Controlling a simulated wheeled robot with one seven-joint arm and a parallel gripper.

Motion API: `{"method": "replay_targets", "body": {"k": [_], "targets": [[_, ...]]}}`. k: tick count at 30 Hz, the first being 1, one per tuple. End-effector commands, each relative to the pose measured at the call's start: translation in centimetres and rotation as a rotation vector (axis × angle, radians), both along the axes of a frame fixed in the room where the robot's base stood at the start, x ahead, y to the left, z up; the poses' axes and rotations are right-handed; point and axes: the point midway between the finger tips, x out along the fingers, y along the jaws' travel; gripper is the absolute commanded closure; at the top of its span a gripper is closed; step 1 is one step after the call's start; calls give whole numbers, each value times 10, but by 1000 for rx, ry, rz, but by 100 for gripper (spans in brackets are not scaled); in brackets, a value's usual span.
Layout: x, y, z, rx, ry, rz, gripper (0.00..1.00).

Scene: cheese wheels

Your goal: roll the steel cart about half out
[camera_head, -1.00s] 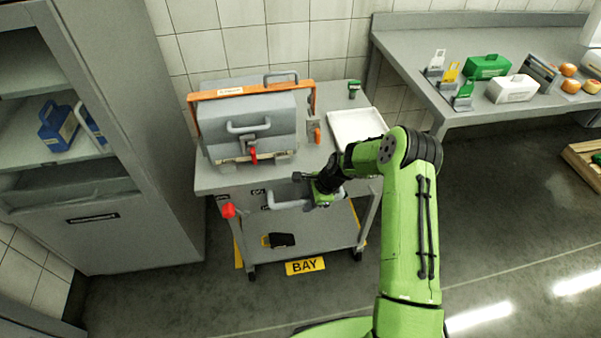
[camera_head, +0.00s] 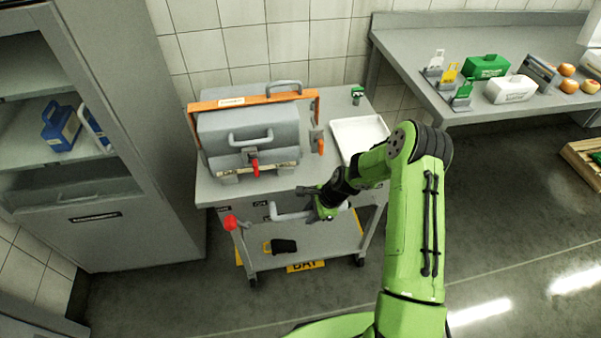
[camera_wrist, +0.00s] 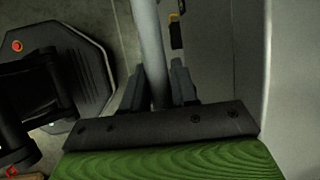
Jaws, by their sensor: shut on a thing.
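The steel cart (camera_head: 208,190) stands between the grey cabinet and the workbench, with its front toward me. Its grey bar handle (camera_head: 290,214) sticks out at the front. My gripper (camera_head: 314,205) is at the right part of this handle. In the wrist view my gripper (camera_wrist: 158,92) has its two dark fingers on either side of the handle bar (camera_wrist: 147,40), shut on it. A yellow BAY floor sign (camera_head: 305,266) lies under the cart's front edge and is partly covered by it. A red knob (camera_head: 231,222) sits at the cart's front left corner.
A grey lidded box with an orange bar (camera_head: 250,130) and a white tray (camera_head: 358,132) sit on the cart's top. The cabinet (camera_head: 110,180) stands close at left. The workbench (camera_head: 410,50) is at right. The floor in front is clear.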

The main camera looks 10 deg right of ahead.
Motion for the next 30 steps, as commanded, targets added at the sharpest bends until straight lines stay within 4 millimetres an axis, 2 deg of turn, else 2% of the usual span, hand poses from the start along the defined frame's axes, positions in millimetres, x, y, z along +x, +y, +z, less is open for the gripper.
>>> {"method": "replay_targets", "body": {"k": [21, 30], "targets": [[-38, -1, -1, -2, 5, 0, 100], [-41, -1, -1, -3, 2, -1, 100]]}}
